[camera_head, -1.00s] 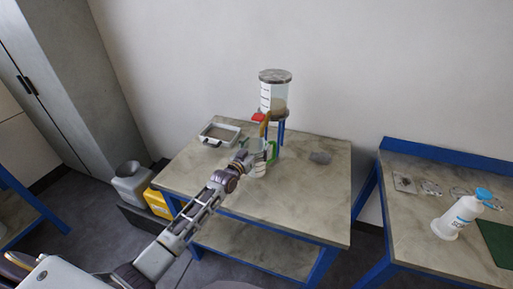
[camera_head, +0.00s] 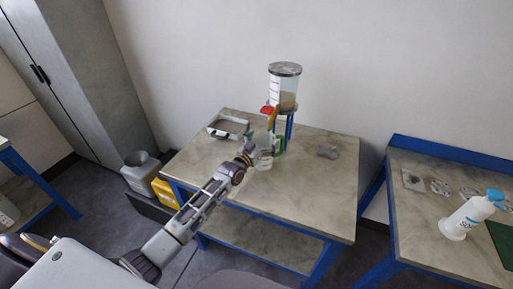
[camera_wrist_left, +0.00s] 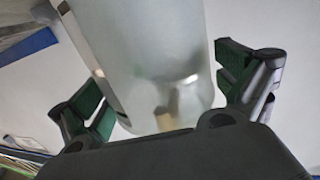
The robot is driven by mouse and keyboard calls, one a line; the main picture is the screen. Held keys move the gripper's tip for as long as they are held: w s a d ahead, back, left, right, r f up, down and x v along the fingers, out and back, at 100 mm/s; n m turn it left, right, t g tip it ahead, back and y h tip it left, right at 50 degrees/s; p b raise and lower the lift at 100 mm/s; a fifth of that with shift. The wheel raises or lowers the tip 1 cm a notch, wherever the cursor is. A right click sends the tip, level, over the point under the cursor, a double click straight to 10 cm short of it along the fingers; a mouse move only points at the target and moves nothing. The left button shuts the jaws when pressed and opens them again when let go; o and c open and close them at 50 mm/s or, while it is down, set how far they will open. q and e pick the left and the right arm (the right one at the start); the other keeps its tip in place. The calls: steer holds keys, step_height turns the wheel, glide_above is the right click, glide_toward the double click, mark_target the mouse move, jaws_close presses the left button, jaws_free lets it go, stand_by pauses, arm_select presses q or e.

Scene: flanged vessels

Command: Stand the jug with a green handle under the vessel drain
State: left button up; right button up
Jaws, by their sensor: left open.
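The vessel (camera_head: 285,88) is a clear cylinder with a dark lid and tan contents, on blue legs above the middle table. A red part and an orange-yellow part show at its lower left. The clear jug (camera_head: 263,158) with a green handle (camera_head: 281,145) stands in front of the vessel's stand, partly hidden by my left gripper (camera_head: 256,157). In the left wrist view, my left gripper (camera_wrist_left: 165,90) is open, its two green-padded fingers on either side of the translucent jug (camera_wrist_left: 150,55). Gaps show beside the jug. My right gripper is not in view.
The table's front right is clear. A white bottle with a blue cap (camera_head: 468,218) stands on the right-hand bench (camera_head: 420,225). Jerrycans (camera_head: 140,172) stand on the floor at left.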

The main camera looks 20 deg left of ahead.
arm_select(q)
steer(key=shift+s+r, duration=0.1)
steer(key=b+v, duration=0.1)
steer(key=v, duration=1)
steer(key=shift+s+a, duration=0.2)
steer(key=shift+s, duration=0.2)
